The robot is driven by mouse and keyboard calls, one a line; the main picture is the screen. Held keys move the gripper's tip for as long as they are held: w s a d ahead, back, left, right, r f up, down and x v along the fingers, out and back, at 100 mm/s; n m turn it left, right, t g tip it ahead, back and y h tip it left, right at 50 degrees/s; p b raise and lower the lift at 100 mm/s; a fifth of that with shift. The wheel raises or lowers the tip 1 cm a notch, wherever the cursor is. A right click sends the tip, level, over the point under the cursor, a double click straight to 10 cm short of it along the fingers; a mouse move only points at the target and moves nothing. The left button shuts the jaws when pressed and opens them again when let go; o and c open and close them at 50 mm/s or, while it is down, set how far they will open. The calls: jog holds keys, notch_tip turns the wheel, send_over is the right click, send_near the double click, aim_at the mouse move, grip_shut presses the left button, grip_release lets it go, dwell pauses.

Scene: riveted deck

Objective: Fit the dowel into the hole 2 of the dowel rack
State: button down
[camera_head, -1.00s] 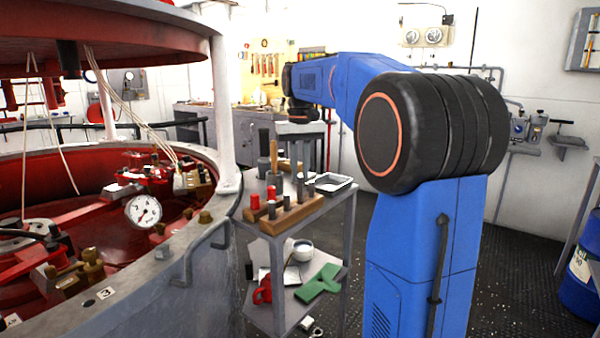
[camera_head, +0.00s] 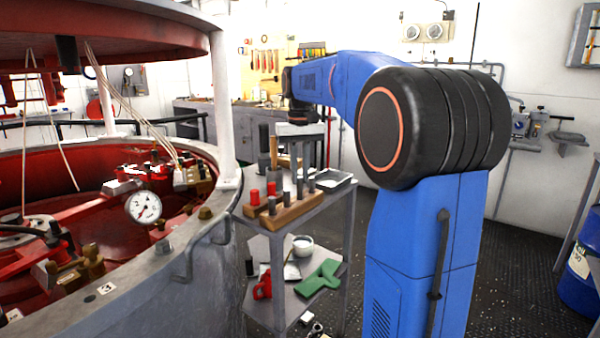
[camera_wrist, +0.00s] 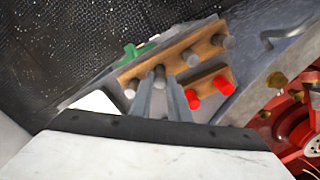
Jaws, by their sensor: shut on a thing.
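The dowel rack (camera_head: 297,216) is a long wooden block on the top shelf of a grey trolley, with several grey dowels standing along it. It also shows in the wrist view (camera_wrist: 208,48). My gripper (camera_head: 299,176) is over the rack, pointing down. In the wrist view my two fingers (camera_wrist: 163,82) are close together, shut on a grey dowel (camera_wrist: 159,72) whose end shows between their tips, over the rack's row. The dowel's lower end is hidden, so I cannot tell whether it is in a hole. No hole numbers are readable.
A smaller wooden block with two red pegs (camera_head: 271,189) stands beside the rack. A white tray (camera_head: 334,180) and dark upright tools crowd the shelf. A green part (camera_head: 318,279) lies on the lower shelf. The round red vessel's rim (camera_head: 190,240) is close on the left.

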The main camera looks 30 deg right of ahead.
jog(key=shift+f, duration=0.85)
dwell(0.8)
jog(key=c, duration=1.6)
grip_release()
notch_tip(320, 180, up, 17)
jog(key=shift+r, duration=0.2)
jog(key=s+a+f+n+t, duration=0.2)
jog(key=s+a+f, duration=0.9)
jog(key=s+f, duration=0.3)
jog(key=s+a+f+t, duration=0.1)
jog(key=s+f, duration=0.4)
jog(key=f, duration=0.1)
jog(key=s+a+f+n+t, duration=0.1)
jog(key=s+a+f, duration=0.1)
jog(key=s+f, duration=0.3)
jog(key=s+a+f, duration=0.1)
jog(key=s+f, duration=0.5)
jog(key=f, duration=0.3)
jog(key=shift+s+a+f+t, duration=0.1)
jog(key=shift+a+f+t, duration=0.1)
jog(key=shift+a+t, duration=0.2)
